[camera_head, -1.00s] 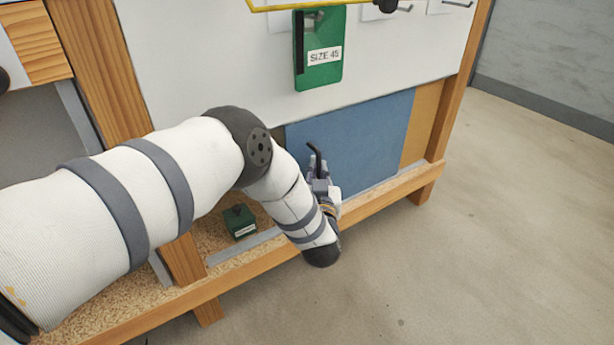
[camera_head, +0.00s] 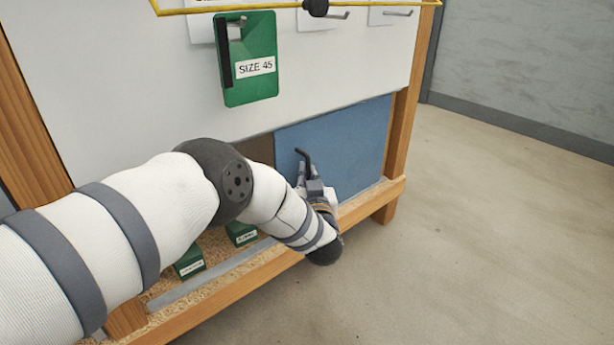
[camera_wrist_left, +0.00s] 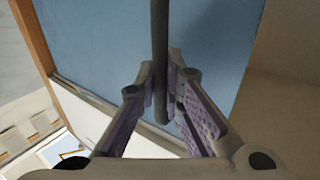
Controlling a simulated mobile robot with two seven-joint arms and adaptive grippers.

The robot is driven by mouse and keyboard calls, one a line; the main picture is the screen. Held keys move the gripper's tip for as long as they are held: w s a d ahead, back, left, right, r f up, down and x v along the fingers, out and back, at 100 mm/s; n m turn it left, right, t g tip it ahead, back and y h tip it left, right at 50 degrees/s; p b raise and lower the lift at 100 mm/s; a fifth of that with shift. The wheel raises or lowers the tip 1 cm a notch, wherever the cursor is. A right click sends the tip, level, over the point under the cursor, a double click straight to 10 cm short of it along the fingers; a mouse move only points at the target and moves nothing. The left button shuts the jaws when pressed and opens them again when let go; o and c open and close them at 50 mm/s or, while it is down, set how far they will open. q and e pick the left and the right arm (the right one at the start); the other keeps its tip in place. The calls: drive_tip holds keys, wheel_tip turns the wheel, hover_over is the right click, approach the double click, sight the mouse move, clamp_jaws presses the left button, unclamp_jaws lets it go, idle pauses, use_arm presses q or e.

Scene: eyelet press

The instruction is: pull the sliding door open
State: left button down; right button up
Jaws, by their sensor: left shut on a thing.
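The blue sliding door (camera_head: 345,140) sits low in the wooden frame, with its right edge at or close to the right post. A dark brown opening (camera_head: 262,149) shows left of it. The door's dark bar handle (camera_head: 301,154) stands out near its left side. My left gripper (camera_head: 308,175) is shut on the handle. In the left wrist view, the handle (camera_wrist_left: 160,35) runs between the fingers (camera_wrist_left: 161,88), with the door (camera_wrist_left: 95,35) behind. The arm hides part of the opening. My right gripper is not in view.
Green boxes (camera_head: 190,263) (camera_head: 241,234) stand on the lower shelf, left of the door. A green "SIZE 45" card (camera_head: 249,85) hangs on the white board above. The wooden front rail (camera_head: 375,202) runs below the door. The floor on the right is clear.

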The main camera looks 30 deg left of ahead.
use_arm(q)
drive_tip(key=c, duration=1.7)
unclamp_jaws()
drive_tip(key=v, duration=1.2)
